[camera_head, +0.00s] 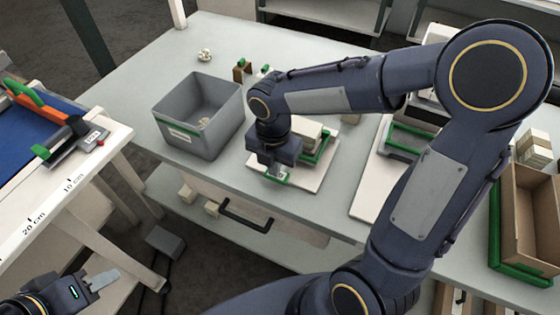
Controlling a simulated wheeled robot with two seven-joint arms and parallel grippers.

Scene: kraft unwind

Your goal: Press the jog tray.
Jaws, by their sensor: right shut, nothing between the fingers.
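A tray with green edges (327,144), which looks like the jog tray, sits on a pale board on the grey table, with a light block or stack in it. My right arm partly covers it. My right gripper (277,175) is shut and empty, pointing down at the tray's near left corner. I cannot tell whether it touches the tray.
A grey bin (222,128) stands just left of the right gripper. A second green-edged tray (408,138) is to the right, behind my arm. A brown box (532,205) stands at the far right. A white bench (95,160) with a blue surface is at left.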

